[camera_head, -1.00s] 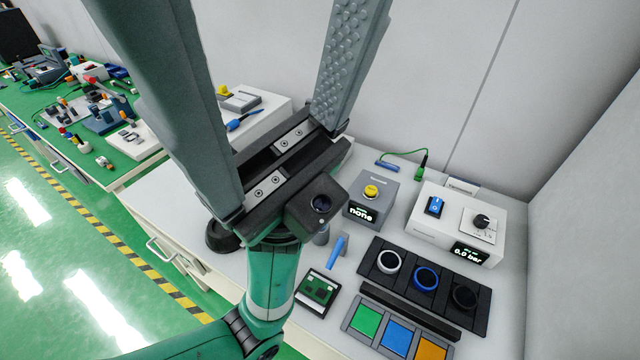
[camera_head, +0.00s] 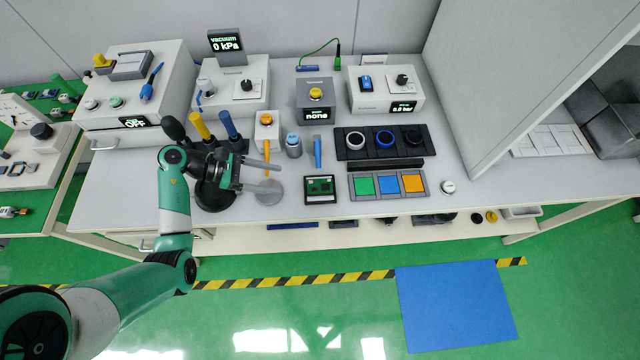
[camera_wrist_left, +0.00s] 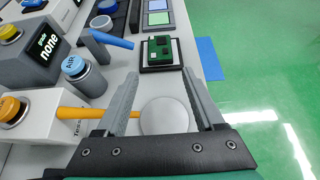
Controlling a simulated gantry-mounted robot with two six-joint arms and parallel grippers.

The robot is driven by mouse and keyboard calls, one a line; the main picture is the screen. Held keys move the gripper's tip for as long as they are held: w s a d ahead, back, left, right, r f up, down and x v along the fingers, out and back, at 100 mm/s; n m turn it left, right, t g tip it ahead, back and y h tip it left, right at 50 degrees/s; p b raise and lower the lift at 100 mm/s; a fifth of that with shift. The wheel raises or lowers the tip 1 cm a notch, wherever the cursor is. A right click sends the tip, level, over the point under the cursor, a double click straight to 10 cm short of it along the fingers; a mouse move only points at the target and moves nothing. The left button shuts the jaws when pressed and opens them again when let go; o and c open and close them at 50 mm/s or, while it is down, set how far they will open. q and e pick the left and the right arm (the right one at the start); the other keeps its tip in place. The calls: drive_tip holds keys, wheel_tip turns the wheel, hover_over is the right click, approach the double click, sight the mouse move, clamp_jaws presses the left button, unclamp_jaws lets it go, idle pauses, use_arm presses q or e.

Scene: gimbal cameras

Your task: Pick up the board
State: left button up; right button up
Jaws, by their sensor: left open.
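The board (camera_head: 320,187) is a small green circuit board in a dark square tray near the table's front edge. It also shows in the left wrist view (camera_wrist_left: 160,50), beyond my fingertips and between their lines. My left gripper (camera_head: 280,178) is open and empty, just left of the board and above the table. In the left wrist view its two fingers (camera_wrist_left: 164,78) are spread, with a round grey disc (camera_wrist_left: 165,116) below between them. My right gripper is not in view.
A blue-handled tool (camera_head: 318,152) stands behind the board. Colored pads (camera_head: 388,185) and a dark ring holder (camera_head: 384,142) lie to its right.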

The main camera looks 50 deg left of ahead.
use_arm(q)
drive_tip(key=shift+w+d+f, duration=0.15)
drive_tip(key=shift+d+f, duration=0.1)
drive_tip(key=shift+f, duration=0.1)
drive_tip(key=b, duration=0.2)
approach(318, 186)
drive_tip(key=x, duration=0.2)
drive_tip(key=shift+w+d+f, duration=0.1)
drive_tip(key=shift+d+f, duration=0.1)
drive_tip(key=shift+f, duration=0.2)
drive_tip(key=b+x, duration=0.1)
drive_tip(key=x, duration=0.3)
drive_tip(key=shift+w+d, duration=0.1)
drive_tip(key=shift+w, duration=0.1)
drive_tip(key=shift+w+d+f, duration=0.1)
drive_tip(key=shift+w+d, duration=0.15)
drive_tip(key=shift+w, duration=0.1)
drive_tip(key=shift+c, duration=0.3)
